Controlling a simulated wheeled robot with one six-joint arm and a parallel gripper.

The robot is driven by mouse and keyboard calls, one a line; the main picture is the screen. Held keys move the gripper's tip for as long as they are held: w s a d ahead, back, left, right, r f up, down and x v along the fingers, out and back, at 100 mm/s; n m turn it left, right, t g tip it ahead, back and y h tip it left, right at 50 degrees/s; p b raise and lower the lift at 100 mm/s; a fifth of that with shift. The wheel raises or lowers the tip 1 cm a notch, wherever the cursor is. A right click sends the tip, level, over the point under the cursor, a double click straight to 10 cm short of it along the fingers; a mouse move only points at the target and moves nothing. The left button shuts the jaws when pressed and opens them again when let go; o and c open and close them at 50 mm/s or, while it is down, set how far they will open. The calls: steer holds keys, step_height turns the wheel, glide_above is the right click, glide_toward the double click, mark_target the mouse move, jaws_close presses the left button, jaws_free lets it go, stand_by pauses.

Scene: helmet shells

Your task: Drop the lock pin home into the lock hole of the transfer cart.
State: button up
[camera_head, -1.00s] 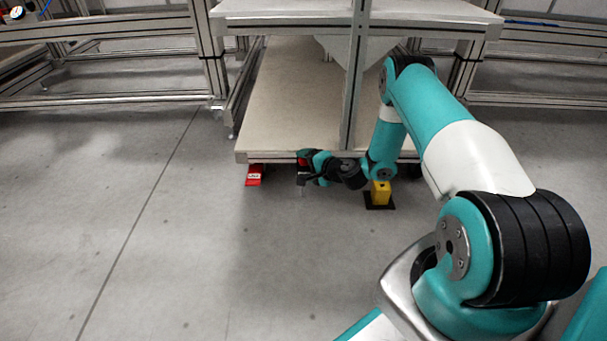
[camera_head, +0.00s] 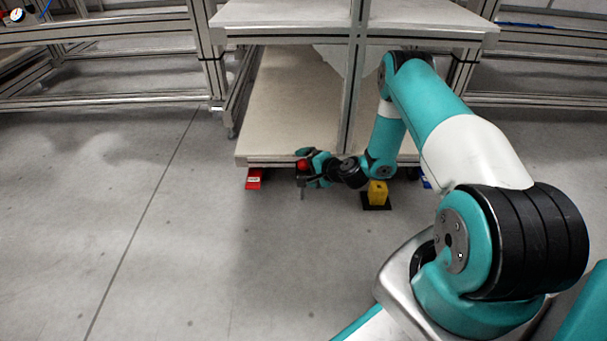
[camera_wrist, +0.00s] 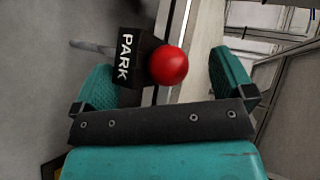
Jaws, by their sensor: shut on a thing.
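The lock pin (camera_wrist: 168,65) has a red ball knob, a black block marked PARK and a grey shank pointing left in the wrist view. In the head view the pin (camera_head: 302,165) shows its red knob on top and its thin shank pointing down, above the floor. My gripper (camera_head: 304,175) is shut on the pin; its fingers also show either side of the knob in the wrist view (camera_wrist: 165,75). The transfer cart (camera_head: 285,105) has a pale lower deck; the pin is at its front edge. I cannot make out the lock hole.
A red block (camera_head: 254,179) sits under the cart's front edge, left of my gripper. A yellow block (camera_head: 378,192) stands on a dark plate to the right, below my arm. A blue item (camera_head: 426,183) shows farther right. The floor in front is open.

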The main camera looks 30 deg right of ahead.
steer(key=shift+t, duration=0.4)
steer(key=r, duration=0.1)
steer(key=w+r, duration=0.1)
steer(key=r, duration=0.1)
steer(key=w+r, duration=0.1)
steer(key=shift+d+r+p, duration=0.25)
steer(key=shift+r+p, duration=0.05)
steer(key=shift+p, duration=0.1)
steer(key=shift+s+d+r+p, duration=0.15)
steer(key=shift+r+p, duration=0.4)
steer(key=shift+r, duration=0.25)
steer(key=shift+r+p, duration=0.35)
steer(key=shift+r, duration=0.15)
jaws_close()
steer(key=shift+a+r+p, duration=0.25)
steer(key=shift+a+p, duration=0.05)
steer(key=shift+a, duration=0.05)
step_height(320, 180, up, 8)
steer(key=p, duration=0.7)
steer(key=shift+s, duration=0.2)
